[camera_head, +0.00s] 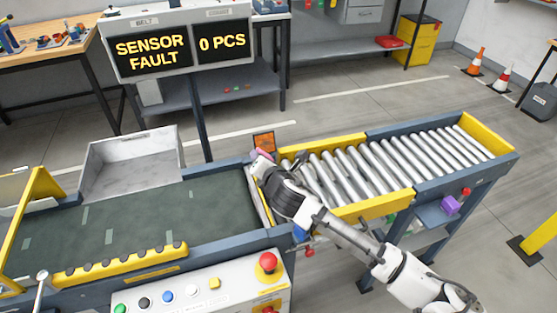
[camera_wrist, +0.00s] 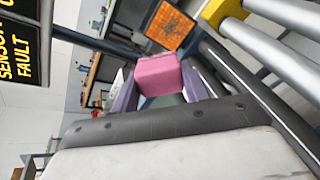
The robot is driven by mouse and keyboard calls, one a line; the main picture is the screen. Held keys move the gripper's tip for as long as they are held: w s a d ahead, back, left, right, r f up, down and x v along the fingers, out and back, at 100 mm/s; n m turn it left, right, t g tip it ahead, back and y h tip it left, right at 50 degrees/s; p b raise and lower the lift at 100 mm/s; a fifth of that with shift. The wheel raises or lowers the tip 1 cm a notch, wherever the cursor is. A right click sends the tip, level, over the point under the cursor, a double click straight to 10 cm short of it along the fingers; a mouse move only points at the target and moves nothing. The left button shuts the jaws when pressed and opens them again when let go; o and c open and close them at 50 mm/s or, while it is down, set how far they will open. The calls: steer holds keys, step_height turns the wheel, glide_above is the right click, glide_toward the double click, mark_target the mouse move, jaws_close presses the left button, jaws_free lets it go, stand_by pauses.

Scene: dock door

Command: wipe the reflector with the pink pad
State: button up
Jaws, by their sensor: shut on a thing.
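The reflector (camera_head: 264,142) is an orange square in a dark frame, standing at the far side of the gap between belt and rollers. In the wrist view the reflector (camera_wrist: 172,26) shows a grid pattern with darker smudges. My gripper (camera_wrist: 157,85) is shut on the pink pad (camera_wrist: 158,75), a block held between its two purple-grey fingers. The pad is in front of the reflector and covers none or little of its lower left in the wrist view; I cannot tell whether they touch. In the head view the pad (camera_head: 262,155) shows just below the reflector, partly hidden by my gripper.
A roller conveyor (camera_head: 440,163) with yellow side rails lies right of my arm. A dark belt (camera_head: 130,225) lies left. A sign (camera_head: 180,45) on a post reads "SENSOR FAULT" and "0 PCS". A control panel with a red button (camera_head: 268,262) stands in front.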

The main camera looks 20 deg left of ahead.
steer(key=shift+b+x, duration=0.3)
steer(key=shift+x, duration=2.6)
steer(key=shift+b+x, duration=0.35)
steer(key=shift+x, duration=0.65)
steer(key=shift+d, duration=0.1)
steer(key=shift+w+d, duration=1.95)
steer(key=shift+d, duration=0.9)
steer(key=shift+s+a, duration=0.7)
steer(key=shift+a, duration=0.35)
steer(key=shift+s+a, duration=0.65)
steer(key=shift+a, duration=0.35)
steer(key=shift+s+a, duration=0.7)
steer(key=shift+a, duration=0.35)
steer(key=shift+w+r, duration=0.15)
steer(key=shift+r, duration=0.2)
steer(key=shift+w+d, duration=0.5)
steer(key=shift+d, duration=0.3)
steer(key=shift+w+d, duration=0.45)
steer(key=shift+d, duration=0.35)
steer(key=w+d, duration=0.2)
steer(key=shift+w+d+p, duration=0.15)
steer(key=shift+d+p, duration=0.15)
steer(key=shift+d, duration=0.05)
